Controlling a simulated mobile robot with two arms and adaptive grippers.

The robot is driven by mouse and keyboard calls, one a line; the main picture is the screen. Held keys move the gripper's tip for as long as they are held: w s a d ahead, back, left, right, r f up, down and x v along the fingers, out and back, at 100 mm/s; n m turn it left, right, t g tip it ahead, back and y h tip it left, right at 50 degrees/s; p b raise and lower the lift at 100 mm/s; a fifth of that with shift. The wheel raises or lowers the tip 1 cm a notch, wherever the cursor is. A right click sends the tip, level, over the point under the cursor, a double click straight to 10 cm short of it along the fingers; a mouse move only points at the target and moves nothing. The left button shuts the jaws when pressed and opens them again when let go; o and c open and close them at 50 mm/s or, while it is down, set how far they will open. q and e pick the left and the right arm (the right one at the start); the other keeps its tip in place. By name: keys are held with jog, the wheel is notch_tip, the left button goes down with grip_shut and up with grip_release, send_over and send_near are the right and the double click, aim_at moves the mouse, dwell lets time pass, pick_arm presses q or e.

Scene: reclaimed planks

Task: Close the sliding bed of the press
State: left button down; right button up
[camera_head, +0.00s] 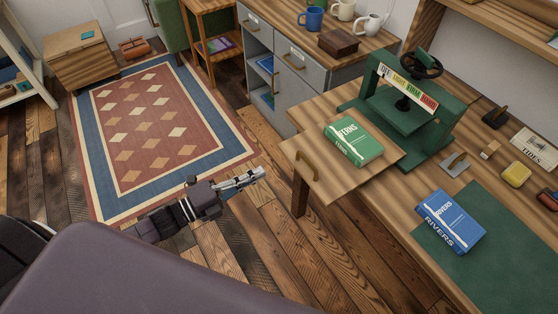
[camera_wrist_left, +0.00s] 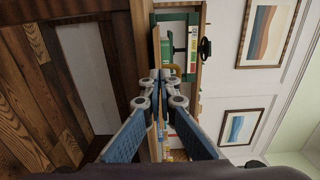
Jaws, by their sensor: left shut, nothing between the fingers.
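The green press (camera_head: 405,105) stands on the workbench in the head view, with a dark handwheel on top and a coloured label strip across it. Its wooden sliding bed (camera_head: 312,180) sticks out toward the left past the bench edge. A green book titled FERNS (camera_head: 353,143) lies on the bed. My left gripper (camera_head: 258,174) is shut and empty, to the left of the handle and apart from it. In the left wrist view the press (camera_wrist_left: 178,45) lies beyond the closed fingers (camera_wrist_left: 160,76). My right gripper is not in view.
A blue RIVERS book (camera_head: 450,221) lies partly on a green mat (camera_head: 500,255) on the bench. Small tools and a yellow block (camera_head: 516,174) lie behind it. A grey cabinet (camera_head: 290,85) carries mugs and a wooden box. A rug (camera_head: 150,135) covers the open floor.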

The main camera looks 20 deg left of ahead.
aim_at(288, 158)
pick_arm(q)
jog(key=p+x, duration=0.1)
jog(key=x, duration=0.6)
jog(key=shift+w+d, duration=0.15)
